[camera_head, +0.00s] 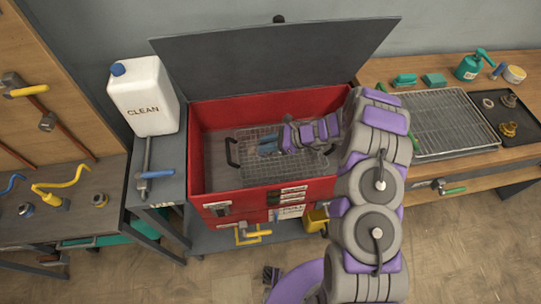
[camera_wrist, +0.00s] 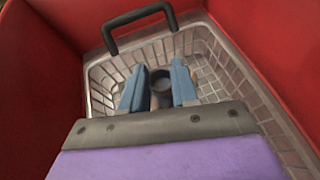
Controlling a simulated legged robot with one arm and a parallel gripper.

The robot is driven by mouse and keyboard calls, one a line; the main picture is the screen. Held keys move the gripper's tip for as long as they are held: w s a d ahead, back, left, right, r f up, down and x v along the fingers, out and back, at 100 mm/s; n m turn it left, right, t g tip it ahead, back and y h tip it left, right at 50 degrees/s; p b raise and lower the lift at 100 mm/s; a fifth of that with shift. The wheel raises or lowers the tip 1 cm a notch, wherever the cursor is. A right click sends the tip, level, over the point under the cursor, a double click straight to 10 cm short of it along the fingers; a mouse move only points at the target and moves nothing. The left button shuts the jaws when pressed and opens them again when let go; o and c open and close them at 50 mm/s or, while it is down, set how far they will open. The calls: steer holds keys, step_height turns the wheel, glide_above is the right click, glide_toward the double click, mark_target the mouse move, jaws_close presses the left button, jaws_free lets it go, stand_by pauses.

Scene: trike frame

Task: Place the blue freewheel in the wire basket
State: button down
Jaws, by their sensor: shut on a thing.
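The wire basket (camera_head: 285,172) sits inside the open red tub, its dark handle on the left. In the wrist view the basket's mesh wall (camera_wrist: 205,68) and handle surround my fingers. My gripper (camera_head: 262,147) reaches into the basket from the right. In the wrist view my gripper (camera_wrist: 158,92) has its two blue fingers around a dark, blue-grey round piece, the freewheel (camera_wrist: 160,80), with a hole in its end. My gripper is shut on it, inside the basket's outline. Whether the freewheel touches the basket floor I cannot tell. In the head view I cannot make it out clearly.
The red tub (camera_head: 222,122) has high walls and a raised grey lid (camera_head: 280,55). A white CLEAN jug (camera_head: 143,97) stands left of it. A wire rack (camera_head: 440,122) and a black tray (camera_head: 512,128) with parts lie on the right bench. Tools lie on the left bench.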

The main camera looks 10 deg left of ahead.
step_height(320, 180, down, 7)
steer(key=shift+w+f+b, duration=0.1)
steer(key=shift+b, duration=0.6)
steer(key=c, duration=0.8)
jaws_free()
steer(key=shift+c, duration=0.2)
steer(key=shift+d, duration=0.1)
steer(key=p+v, duration=0.2)
steer(key=v, duration=1)
steer(key=shift+r, duration=0.2)
